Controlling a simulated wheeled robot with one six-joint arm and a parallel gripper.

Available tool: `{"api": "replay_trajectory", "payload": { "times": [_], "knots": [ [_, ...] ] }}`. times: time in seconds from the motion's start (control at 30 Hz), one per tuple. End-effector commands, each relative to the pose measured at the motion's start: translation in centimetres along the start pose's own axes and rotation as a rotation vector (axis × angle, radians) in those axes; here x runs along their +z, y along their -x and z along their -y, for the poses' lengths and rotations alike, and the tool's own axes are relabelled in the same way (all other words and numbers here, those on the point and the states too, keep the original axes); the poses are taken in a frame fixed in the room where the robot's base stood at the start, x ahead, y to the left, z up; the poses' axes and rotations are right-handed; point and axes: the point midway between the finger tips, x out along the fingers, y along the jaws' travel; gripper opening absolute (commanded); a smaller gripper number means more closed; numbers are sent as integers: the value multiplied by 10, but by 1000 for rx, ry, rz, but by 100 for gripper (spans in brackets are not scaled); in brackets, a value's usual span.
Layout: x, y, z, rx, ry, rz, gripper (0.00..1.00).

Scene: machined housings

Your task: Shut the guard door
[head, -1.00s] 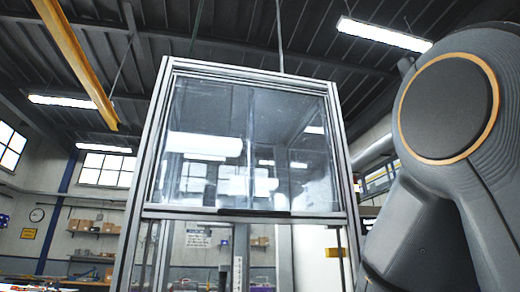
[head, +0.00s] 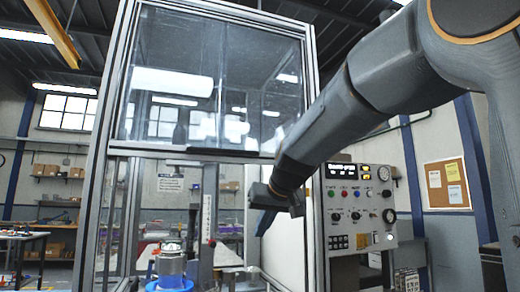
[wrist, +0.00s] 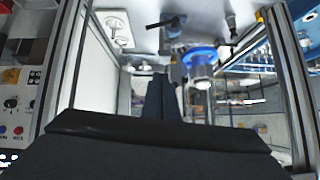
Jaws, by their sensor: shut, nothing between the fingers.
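The guard door (head: 200,95) is a clear panel in the upper part of an aluminium frame. It is raised, with a dark handle strip (head: 215,152) along its lower edge and the opening below it uncovered. My gripper (head: 264,228) is shut and empty. It hangs below and right of the handle strip, over the right side of the opening in the picture, apart from the strip. In the wrist view my shut fingers (wrist: 162,90) point into the enclosure; the door is not clearly seen there.
A metal part with a blue ring (head: 172,268) stands inside the enclosure; the blue ring also shows in the wrist view (wrist: 200,56). The frame's left post (head: 103,150) is upright. A control panel (head: 360,205) with buttons and gauges stands to the right.

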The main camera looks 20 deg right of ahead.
Motion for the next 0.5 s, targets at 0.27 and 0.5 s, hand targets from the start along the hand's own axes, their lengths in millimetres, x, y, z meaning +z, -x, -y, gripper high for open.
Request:
{"api": "replay_trajectory", "payload": {
  "times": [0.27, 0.5],
  "knots": [
    [-179, 169, 2, -5, 54, -396, 0],
    [-217, 225, 8, -5, 81, -503, 0]
  ]
}}
